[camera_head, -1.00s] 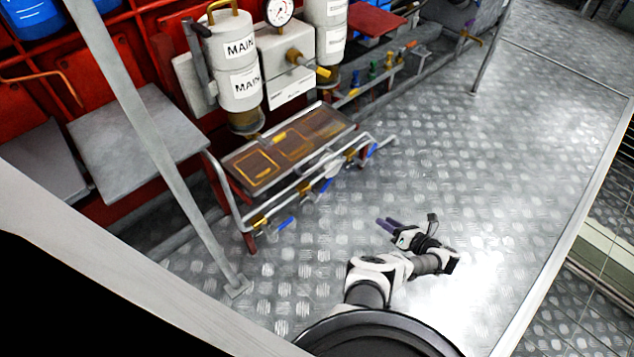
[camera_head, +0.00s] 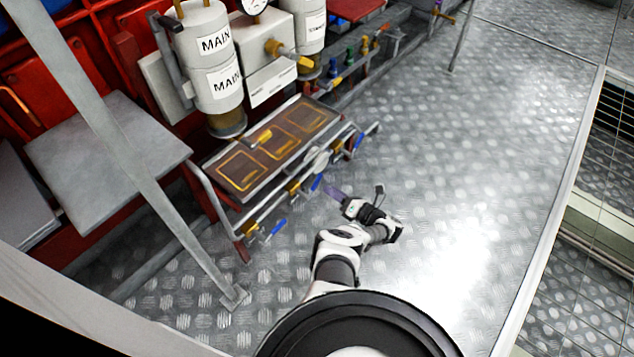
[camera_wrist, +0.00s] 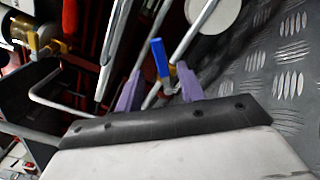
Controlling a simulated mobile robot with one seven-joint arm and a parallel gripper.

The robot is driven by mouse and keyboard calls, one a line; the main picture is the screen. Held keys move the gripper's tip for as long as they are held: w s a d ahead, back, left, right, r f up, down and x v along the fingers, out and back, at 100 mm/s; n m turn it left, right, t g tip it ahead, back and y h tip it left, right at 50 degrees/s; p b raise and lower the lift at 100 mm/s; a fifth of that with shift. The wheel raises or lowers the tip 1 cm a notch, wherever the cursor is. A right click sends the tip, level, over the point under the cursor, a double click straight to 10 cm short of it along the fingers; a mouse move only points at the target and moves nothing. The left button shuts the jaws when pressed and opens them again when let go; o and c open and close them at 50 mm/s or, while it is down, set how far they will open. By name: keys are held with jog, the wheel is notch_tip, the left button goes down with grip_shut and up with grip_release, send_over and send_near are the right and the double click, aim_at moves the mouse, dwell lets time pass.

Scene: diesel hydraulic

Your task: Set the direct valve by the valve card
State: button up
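My gripper (camera_head: 332,191) is low over the floor, in front of the pipe rail, with its purple fingers toward the rail. In the wrist view the two fingers (camera_wrist: 159,88) are apart, with a blue lever handle (camera_wrist: 160,58) seen between and beyond them. I cannot tell whether they touch it. Along the rail are brass valves with blue levers: a near one (camera_head: 279,227), a middle one (camera_head: 317,182) close to my fingertips, and a far one (camera_head: 360,140). No card that I can read as the valve card shows, and which valve is the direct one cannot be told.
A brown panel (camera_head: 240,172) with three gold-outlined squares and a brass piece (camera_head: 264,137) lies behind the rail. Tanks marked MAIN (camera_head: 215,60) and a gauge (camera_head: 254,3) stand beyond. A slanted grey post (camera_head: 150,170) is at left. The plated floor (camera_head: 480,200) at right is clear.

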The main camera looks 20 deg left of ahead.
aim_at(317, 181)
jog(key=b+x, duration=0.1)
jog(key=x, duration=0.6)
jog(key=shift+a+b, duration=0.1)
jog(key=shift+b, duration=0.3)
jog(key=shift+f, duration=0.1)
grip_shut()
